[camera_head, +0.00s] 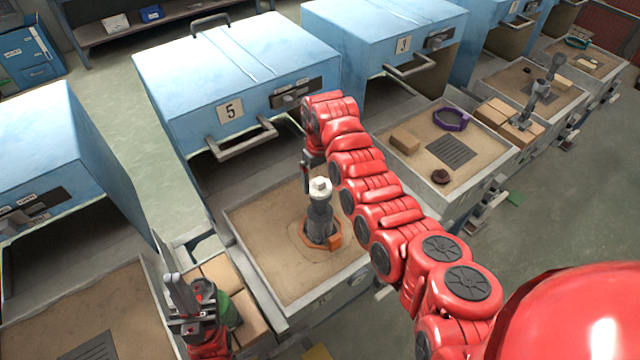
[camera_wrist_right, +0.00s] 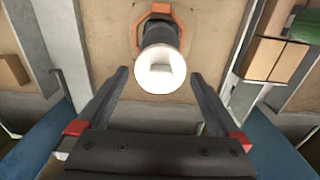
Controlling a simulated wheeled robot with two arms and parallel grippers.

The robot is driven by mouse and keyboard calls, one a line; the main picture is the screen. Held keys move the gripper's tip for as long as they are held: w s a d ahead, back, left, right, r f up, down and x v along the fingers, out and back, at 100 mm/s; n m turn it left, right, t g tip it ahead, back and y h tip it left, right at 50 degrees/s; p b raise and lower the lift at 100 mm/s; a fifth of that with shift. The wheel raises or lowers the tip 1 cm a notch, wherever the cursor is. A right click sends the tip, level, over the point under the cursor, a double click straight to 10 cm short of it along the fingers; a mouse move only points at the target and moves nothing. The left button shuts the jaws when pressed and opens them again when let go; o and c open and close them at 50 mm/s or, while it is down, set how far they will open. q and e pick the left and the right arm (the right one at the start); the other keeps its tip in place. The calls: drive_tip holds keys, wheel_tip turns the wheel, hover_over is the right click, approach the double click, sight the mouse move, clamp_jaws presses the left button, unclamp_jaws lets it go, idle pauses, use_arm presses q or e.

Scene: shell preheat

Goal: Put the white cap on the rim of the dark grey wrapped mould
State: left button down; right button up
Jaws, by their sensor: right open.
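The white cap (camera_head: 320,187) is at the top of the dark grey wrapped mould (camera_head: 319,218), which stands upright in an orange collar (camera_head: 334,241) on the sand tray. I cannot tell how snugly the cap sits on the rim. In the right wrist view, the cap (camera_wrist_right: 160,70) is a bright round disc with the mould (camera_wrist_right: 160,32) behind it. My right gripper (camera_wrist_right: 160,77) is open, its fingers on either side of the cap with gaps. In the head view, its arm partly hides it. My left gripper (camera_head: 183,295) is over bricks at lower left; its opening is unclear.
The blue furnace marked 5 (camera_head: 231,112) stands behind the tray (camera_head: 262,268), its handle overhanging the back. Tan bricks (camera_head: 222,270) and a green cylinder (camera_head: 223,312) lie left of the tray. The right-hand tray holds a purple ring (camera_head: 451,119) and dark grate (camera_head: 451,150).

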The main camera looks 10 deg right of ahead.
sight(320, 180)
wheel_tip(320, 180, up, 3)
drive_tip(key=shift+r+b, duration=0.15)
drive_tip(key=shift+b, duration=0.7)
wheel_tip(320, 180, up, 7)
